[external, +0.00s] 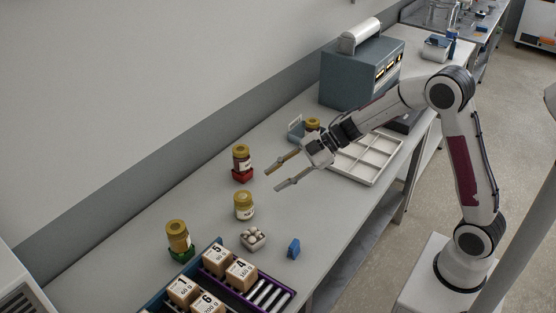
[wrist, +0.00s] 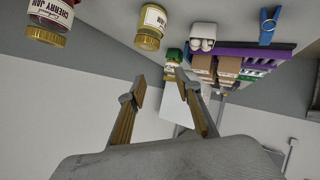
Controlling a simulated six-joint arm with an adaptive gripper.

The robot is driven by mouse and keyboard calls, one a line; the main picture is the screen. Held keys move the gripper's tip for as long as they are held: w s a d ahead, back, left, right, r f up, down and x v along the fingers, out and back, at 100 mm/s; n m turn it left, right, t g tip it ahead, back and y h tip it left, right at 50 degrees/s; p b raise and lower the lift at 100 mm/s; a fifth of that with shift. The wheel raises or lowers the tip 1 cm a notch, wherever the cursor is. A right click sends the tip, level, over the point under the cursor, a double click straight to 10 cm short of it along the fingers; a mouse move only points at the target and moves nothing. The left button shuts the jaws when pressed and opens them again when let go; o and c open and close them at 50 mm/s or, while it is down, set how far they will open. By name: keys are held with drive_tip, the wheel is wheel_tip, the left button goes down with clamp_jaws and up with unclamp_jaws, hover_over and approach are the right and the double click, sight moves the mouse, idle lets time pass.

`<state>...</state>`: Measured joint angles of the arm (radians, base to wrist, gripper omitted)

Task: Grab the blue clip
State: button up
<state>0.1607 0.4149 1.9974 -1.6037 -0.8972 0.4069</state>
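The blue clip (external: 293,248) stands on the bench near its front edge, to the right of the egg carton. In the wrist view the blue clip (wrist: 268,25) is at the top right, away from my fingers. My gripper (external: 272,181) is open and empty above the middle of the bench, up and to the left of the clip in the external view. In the wrist view the two fingers of my gripper (wrist: 158,92) are spread with nothing between them.
Jars (external: 243,206) stand left of the clip, near a small egg carton (external: 253,239). A purple-edged rack (external: 262,277) with numbered boxes (external: 240,272) is at the front. A white divided tray (external: 366,157) lies under my arm. The bench between gripper and clip looks clear.

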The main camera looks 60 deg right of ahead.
drive_tip(key=s+a+f+n+g+y, duration=0.2)
drive_tip(key=s+a+f+g+y, duration=0.1)
drive_tip(key=s+f+g, duration=0.3)
drive_tip(key=n+g, duration=0.1)
drive_tip(key=g, duration=0.2)
approach(295, 241)
drive_tip(key=shift+s+a+f+y, duration=0.15)
drive_tip(key=shift+a+f, duration=0.35)
drive_tip(key=shift+f, duration=0.05)
drive_tip(key=shift+s+a+f+y, duration=0.15)
drive_tip(key=shift+a+f, duration=0.3)
drive_tip(key=shift+f, duration=0.1)
drive_tip(key=shift+a, duration=0.1)
drive_tip(key=shift+x, duration=1.25)
drive_tip(key=shift+x, duration=2.55)
drive_tip(key=shift+w, duration=0.1)
drive_tip(key=c, duration=0.9)
